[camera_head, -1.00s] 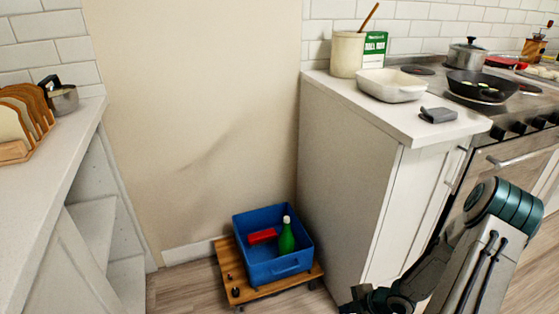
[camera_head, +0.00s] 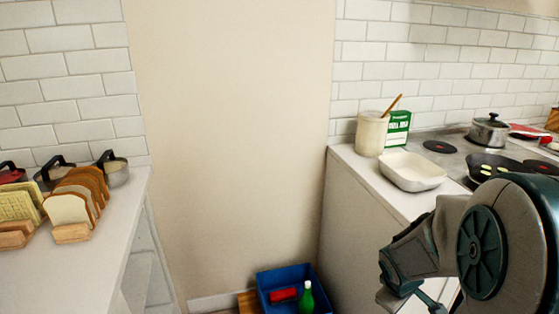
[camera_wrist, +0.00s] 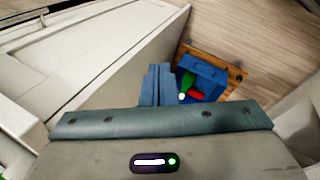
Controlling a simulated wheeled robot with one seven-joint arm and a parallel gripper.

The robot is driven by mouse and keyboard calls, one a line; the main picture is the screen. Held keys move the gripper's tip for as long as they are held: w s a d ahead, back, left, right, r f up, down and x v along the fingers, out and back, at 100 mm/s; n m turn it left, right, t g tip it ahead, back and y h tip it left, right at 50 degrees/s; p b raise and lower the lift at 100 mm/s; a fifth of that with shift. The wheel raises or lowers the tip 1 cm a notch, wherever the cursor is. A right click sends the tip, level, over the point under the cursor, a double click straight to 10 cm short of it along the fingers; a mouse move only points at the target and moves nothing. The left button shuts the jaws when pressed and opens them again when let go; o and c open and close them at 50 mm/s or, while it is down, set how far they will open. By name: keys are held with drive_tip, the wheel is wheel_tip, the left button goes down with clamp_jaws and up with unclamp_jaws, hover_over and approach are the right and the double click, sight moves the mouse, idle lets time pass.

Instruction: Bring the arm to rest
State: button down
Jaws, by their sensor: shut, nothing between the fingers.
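My arm (camera_head: 480,235) is raised at the right of the head view, bent, with its large round joint close to the camera. It stands in front of the right counter and hides part of it. My gripper (camera_wrist: 157,85) shows in the wrist view with its two fingers together, shut and empty. The fingers point toward the floor area near the blue crate and appear apart from it. In the head view I cannot clearly make out the fingertips.
A blue crate (camera_head: 268,286) holds a green bottle (camera_head: 307,297) and a red item (camera_head: 283,294), low between the counters. The right counter bears a white dish (camera_head: 412,172), a utensil crock (camera_head: 371,134) and a frying pan (camera_head: 492,166). Bread in a rack (camera_head: 72,236) stands on the left counter (camera_head: 100,262).

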drive_tip(key=s+a+r+m+y+p, duration=0.1)
drive_tip(key=s+a+r+m+p, duration=0.2)
drive_tip(key=s+a+r, duration=0.3)
drive_tip(key=s+a+r+m+y+p, duration=0.2)
drive_tip(key=s+a+r+m+p, duration=0.2)
drive_tip(key=r, duration=1)
drive_tip(key=s+a+p, duration=0.2)
drive_tip(key=shift+a+r, duration=0.3)
drive_tip(key=shift+a, duration=0.1)
